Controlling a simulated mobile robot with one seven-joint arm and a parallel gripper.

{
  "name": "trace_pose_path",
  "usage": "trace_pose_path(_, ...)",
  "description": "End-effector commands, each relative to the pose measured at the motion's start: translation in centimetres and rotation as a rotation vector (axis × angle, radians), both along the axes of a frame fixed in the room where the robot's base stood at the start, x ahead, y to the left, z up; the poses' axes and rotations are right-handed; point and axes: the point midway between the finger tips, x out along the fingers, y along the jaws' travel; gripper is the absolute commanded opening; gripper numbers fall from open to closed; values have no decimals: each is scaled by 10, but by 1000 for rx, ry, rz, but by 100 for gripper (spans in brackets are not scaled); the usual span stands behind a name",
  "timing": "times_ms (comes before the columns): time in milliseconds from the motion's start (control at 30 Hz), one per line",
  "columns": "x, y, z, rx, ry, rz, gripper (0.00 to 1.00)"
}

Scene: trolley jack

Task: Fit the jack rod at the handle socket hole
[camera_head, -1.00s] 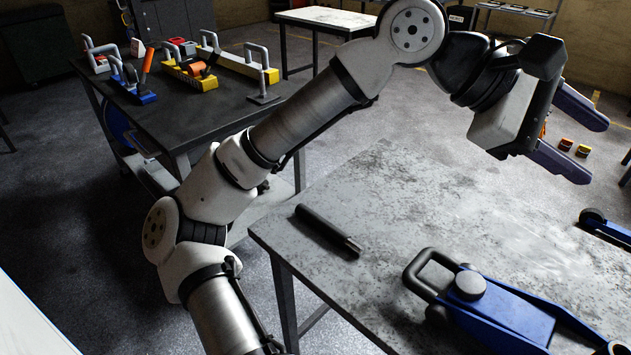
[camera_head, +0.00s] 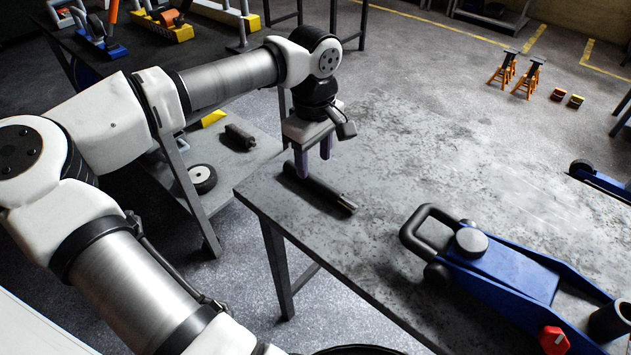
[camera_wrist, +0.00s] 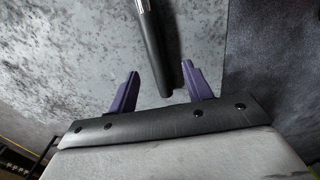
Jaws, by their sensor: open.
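The jack rod (camera_head: 325,192) is a dark rod lying on the grey table near its left edge. In the wrist view, the rod (camera_wrist: 153,48) runs between my two purple fingers and has a lighter tip at the top. My gripper (camera_head: 314,167) is open, pointing down over the rod's left part. In the wrist view, my gripper (camera_wrist: 160,69) shows a gap on each side of the rod. The blue trolley jack (camera_head: 505,285) stands on the table at the right. A black cylindrical piece (camera_head: 609,322) at its right end looks like the handle socket; I cannot make out its hole clearly.
The table (camera_head: 450,165) is clear between rod and jack and behind them. The jack's black loop handle (camera_head: 428,225) faces the rod. A red knob (camera_head: 553,341) sits on its near side. Another blue jack (camera_head: 603,180) stands at the right edge. Orange jack stands (camera_head: 527,78) are on the floor.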

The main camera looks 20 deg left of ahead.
Motion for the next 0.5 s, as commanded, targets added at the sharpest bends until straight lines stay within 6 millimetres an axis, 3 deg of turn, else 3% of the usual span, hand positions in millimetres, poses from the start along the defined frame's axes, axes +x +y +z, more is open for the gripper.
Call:
trace_pose_path(267,2,-2,-22,-3,0,-2,50)
trace_pose_path(500,5,-2,-57,-3,-1,-1,50)
